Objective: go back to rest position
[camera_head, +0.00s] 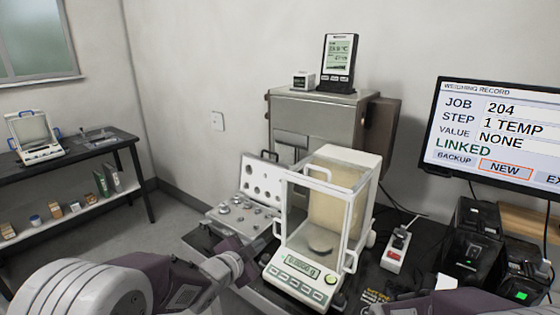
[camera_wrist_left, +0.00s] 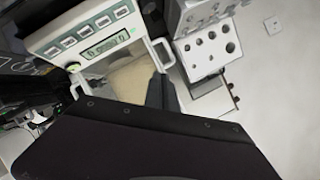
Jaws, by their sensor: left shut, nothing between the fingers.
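My left gripper (camera_head: 270,238) comes in from the left in the head view, with its fingertips just left of the balance's draft shield. It is shut and empty. In the left wrist view its dark finger (camera_wrist_left: 162,95) points toward the balance. The white analytical balance (camera_head: 308,283) stands on the dark table with a clear glass shield around its round pan. Its display shows digits that look like zeros. The balance front also shows in the left wrist view (camera_wrist_left: 90,45). Part of my right arm shows at the bottom edge, but its gripper is not in view.
An open weight case (camera_head: 262,178) with several metal weights lies left of the balance. A power strip (camera_head: 395,252) and black devices (camera_head: 475,245) stand to the right. A monitor (camera_head: 490,135) reads LINKED. A side shelf (camera_head: 75,160) stands at the far left, with floor between.

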